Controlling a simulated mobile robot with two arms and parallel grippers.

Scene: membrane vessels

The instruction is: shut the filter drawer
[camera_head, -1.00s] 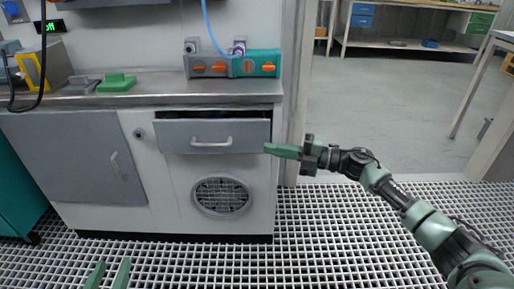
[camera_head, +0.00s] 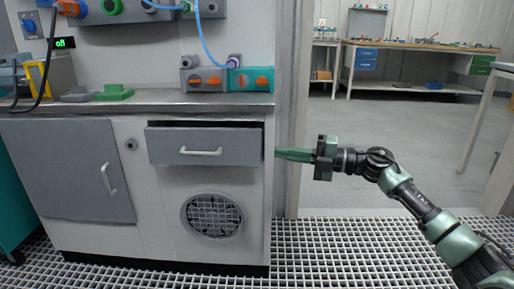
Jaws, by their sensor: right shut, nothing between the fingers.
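The filter drawer (camera_head: 206,147) is the grey front with a light bar handle (camera_head: 200,152) under the worktop of the white cabinet. It stands a little open, with a dark gap along its top edge. My right gripper (camera_head: 280,154) is shut and empty, its green fingers pointing left. In the picture it is just right of the drawer front, at about handle height, by the cabinet's right edge. It looks apart from the drawer, though the depth between them is hard to tell. My left gripper is out of view.
A grey cupboard door (camera_head: 75,172) with a handle is left of the drawer, and a round vent (camera_head: 212,216) is below it. The worktop (camera_head: 150,103) carries a green block (camera_head: 115,93) and a valve block (camera_head: 228,79). Grated floor (camera_head: 350,240) lies open in front.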

